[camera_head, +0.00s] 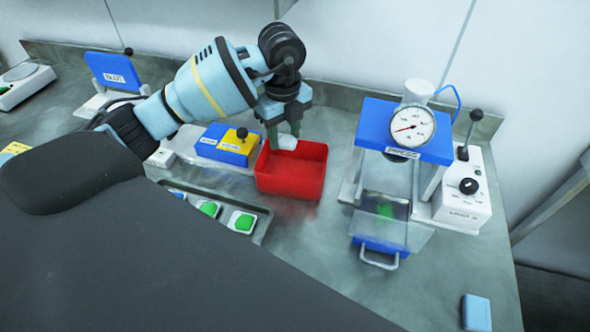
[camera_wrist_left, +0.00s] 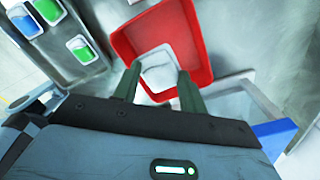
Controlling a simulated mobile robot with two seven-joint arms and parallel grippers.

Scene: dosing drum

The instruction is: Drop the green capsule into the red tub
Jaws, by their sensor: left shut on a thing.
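The red tub (camera_head: 291,178) stands open on the bench, and it also shows in the left wrist view (camera_wrist_left: 199,40). My left gripper (camera_head: 284,132) is above the tub, pointing down, with its fingers shut on a pale capsule (camera_head: 287,142). In the left wrist view the gripper (camera_wrist_left: 160,72) has the capsule (camera_wrist_left: 157,66) between its fingertips, framed by the tub's walls. Only pale surfaces of this capsule show; no green is visible on it. The capsule's exact height over the tub floor is hard to tell. My right gripper is not in view.
A tray (camera_head: 262,225) holding more capsules, some green (camera_head: 243,222), lies left of the tub. A blue and yellow box (camera_head: 228,145) stands just behind left. A blue press with a gauge (camera_head: 411,128) stands right. Bare bench lies between tub and press.

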